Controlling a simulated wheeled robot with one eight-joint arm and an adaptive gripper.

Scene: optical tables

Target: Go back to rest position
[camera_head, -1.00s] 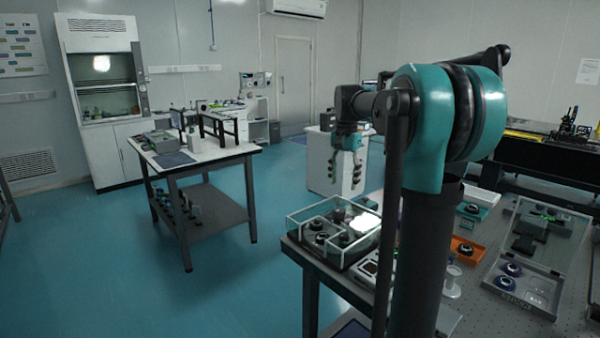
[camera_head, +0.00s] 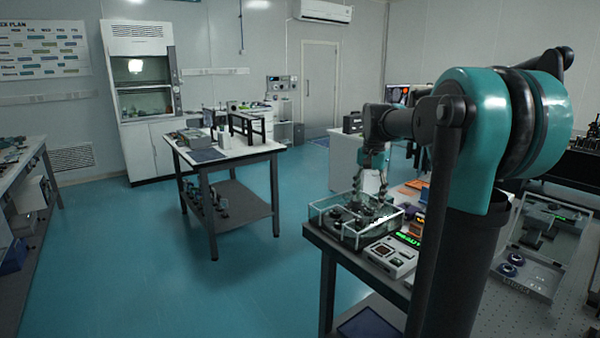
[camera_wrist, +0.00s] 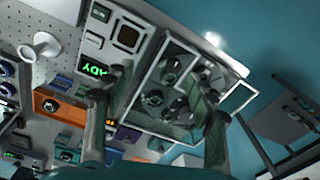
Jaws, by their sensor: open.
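My gripper (camera_head: 371,190) is open, its dark fingers hanging down over the clear-walled box (camera_head: 331,229) at the corner of the near table. The wrist view shows both fingers of my gripper (camera_wrist: 162,80) spread apart with nothing held between them. The clear-walled box (camera_wrist: 248,92) lies beneath them, with several dark round parts inside. Whether the fingertips are inside the walls or above them I cannot tell. My teal and black arm reaches in from the right of the head view.
A device with a green display (camera_head: 388,257) stands beside the box. Orange trays (camera_wrist: 59,106) and a grey case (camera_head: 535,268) are also on this table. A white-topped table (camera_head: 262,149) stands across open teal floor (camera_head: 150,255). Another bench (camera_head: 25,152) is at far left.

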